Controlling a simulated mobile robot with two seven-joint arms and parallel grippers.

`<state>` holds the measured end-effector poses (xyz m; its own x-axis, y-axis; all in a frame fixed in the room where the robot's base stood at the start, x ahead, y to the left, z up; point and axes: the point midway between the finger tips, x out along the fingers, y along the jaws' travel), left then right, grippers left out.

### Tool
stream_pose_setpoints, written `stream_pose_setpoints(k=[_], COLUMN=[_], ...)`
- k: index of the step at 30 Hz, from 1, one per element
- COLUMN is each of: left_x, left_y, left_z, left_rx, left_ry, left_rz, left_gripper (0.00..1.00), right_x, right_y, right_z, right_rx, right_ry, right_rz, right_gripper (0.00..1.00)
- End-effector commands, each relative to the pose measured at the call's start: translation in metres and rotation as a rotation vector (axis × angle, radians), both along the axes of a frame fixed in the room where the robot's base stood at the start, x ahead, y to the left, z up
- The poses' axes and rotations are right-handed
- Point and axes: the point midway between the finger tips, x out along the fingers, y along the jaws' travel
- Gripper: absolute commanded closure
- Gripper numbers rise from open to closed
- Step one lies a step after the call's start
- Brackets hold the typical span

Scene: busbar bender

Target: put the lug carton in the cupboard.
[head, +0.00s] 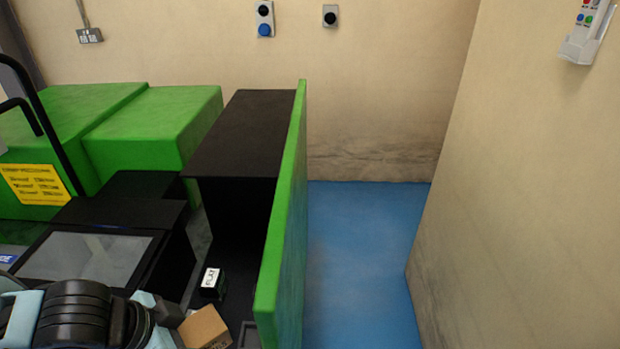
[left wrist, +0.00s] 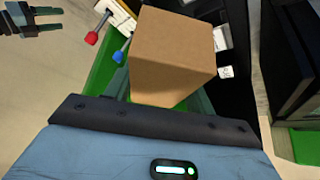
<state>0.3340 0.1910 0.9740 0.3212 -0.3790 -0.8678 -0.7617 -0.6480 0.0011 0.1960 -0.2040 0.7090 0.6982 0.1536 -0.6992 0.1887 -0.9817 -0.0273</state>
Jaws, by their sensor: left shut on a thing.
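The lug carton, a plain brown box (left wrist: 172,55), fills the upper middle of the left wrist view. It also shows at the bottom of the head view (head: 204,328), beside my left arm. My left gripper (left wrist: 165,100) is shut on it; the carton hides most of the fingers. The black cupboard (head: 240,135) has a green side panel or open door (head: 285,220) at its right. The carton is at the cupboard's near side, in front of its dark interior. My right gripper (left wrist: 42,20) shows at the wrist view's upper left, fingers apart and empty.
A small black block with a white "FLAT" label (head: 211,283) sits in the dark space just beyond the carton. Green machine housings (head: 150,125) and a dark screen (head: 85,258) stand left. Blue floor (head: 360,260) is clear on the right. Red and blue knobs (left wrist: 91,38) show near the carton.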

Motion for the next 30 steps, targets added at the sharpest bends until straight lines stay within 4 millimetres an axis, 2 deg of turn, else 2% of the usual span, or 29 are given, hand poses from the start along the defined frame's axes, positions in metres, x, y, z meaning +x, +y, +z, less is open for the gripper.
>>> stream_pose_setpoints(k=[6, 12, 19, 30], left_x=[0.043, 0.074, 0.088, 0.089], left_y=[0.007, 0.016, 0.023, 0.022], left_z=[0.027, 0.054, 0.07, 0.071], left_rx=[-0.003, -0.003, 0.0, -0.001], left_ry=[-0.005, -0.005, -0.001, 0.002], left_rz=[0.337, 0.658, 0.844, 0.865], left_gripper=[0.84, 0.84, 0.84, 0.84], right_x=[0.0, -0.001, -0.001, -0.001], right_y=[0.0, 0.0, 0.0, 0.001], right_z=[0.0, 0.0, 0.0, 0.0], right_rx=[-0.001, 0.0, 0.0, 0.003], right_ry=[0.0, 0.002, 0.002, 0.003], right_rz=[0.001, 0.0, 0.0, -0.003], right_gripper=[0.37, 0.37, 0.37, 0.37])
